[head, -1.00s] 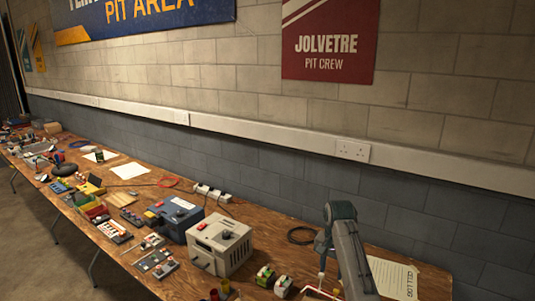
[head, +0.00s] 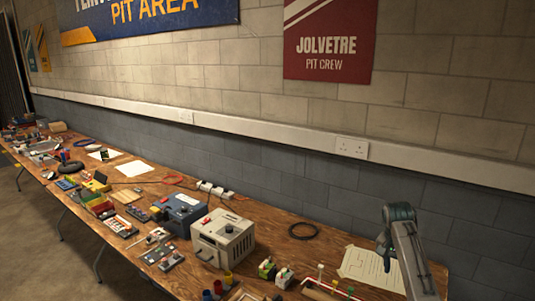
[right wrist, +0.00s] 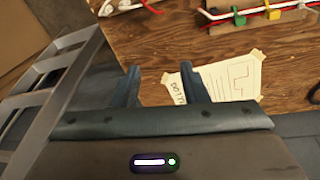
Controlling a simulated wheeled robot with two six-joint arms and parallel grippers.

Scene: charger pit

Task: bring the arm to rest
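My right arm (head: 408,250) stands at the right of the head view, bent over the right end of the wooden bench. In the right wrist view my right gripper (right wrist: 158,72) has its two dark fingers apart, with nothing between them. Past the fingers lies a taped sheet of paper (right wrist: 225,80) on the bench; it also shows in the head view (head: 365,268) beside my arm. My left arm and gripper are not in view.
A beige power unit (head: 222,240) and a blue one (head: 180,212) stand on the bench (head: 265,245), with a black cable ring (head: 303,231) to their right. Small connectors and a wired board (head: 325,290) are at the front edge. A brick wall rises behind.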

